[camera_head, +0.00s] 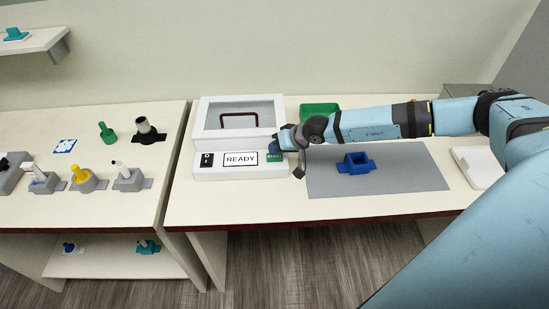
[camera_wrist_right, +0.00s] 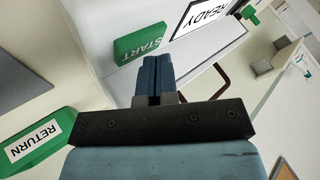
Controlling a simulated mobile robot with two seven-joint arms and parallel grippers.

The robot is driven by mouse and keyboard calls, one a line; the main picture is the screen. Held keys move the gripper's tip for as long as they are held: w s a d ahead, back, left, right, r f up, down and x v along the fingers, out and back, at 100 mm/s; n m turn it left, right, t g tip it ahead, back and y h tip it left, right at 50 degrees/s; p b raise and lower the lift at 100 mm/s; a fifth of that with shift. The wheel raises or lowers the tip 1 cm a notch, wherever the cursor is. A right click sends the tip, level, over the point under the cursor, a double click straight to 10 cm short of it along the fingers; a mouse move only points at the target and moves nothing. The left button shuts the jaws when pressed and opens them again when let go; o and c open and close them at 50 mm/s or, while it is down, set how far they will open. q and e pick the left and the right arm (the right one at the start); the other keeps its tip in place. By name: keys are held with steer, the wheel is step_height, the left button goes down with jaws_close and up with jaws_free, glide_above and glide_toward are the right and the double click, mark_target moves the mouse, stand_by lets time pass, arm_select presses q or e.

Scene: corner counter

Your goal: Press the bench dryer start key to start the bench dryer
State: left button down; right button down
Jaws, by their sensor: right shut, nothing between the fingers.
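The bench dryer (camera_head: 210,172) is a white box with a clear lid and dark handle on the counter. Its front panel display reads READY, and this also shows in the right wrist view (camera_wrist_right: 200,17). The green start key (camera_head: 277,156), labelled START, is partly covered by my right gripper in the head view. It shows larger in the right wrist view (camera_wrist_right: 138,43). My right gripper (camera_head: 275,149) is shut and empty, its blue fingers (camera_wrist_right: 152,62) close beside the key. I cannot tell whether they touch it. My left gripper is out of view.
A blue tray (camera_head: 358,168) sits on a grey mat (camera_head: 420,180) right of the dryer. A green bin (camera_head: 318,108) stands behind my right arm. A green piece labelled RETURN (camera_wrist_right: 38,142) shows in the wrist view. The left counter holds several small fixtures.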

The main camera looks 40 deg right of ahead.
steer(key=shift+f+b, duration=0.4)
steer(key=shift+b, duration=0.1)
stand_by(0.7)
stand_by(0.3)
steer(key=shift+r, duration=0.85)
steer(key=shift+p, duration=0.3)
steer(key=shift+r+p, duration=1)
steer(key=shift+r, duration=1.55)
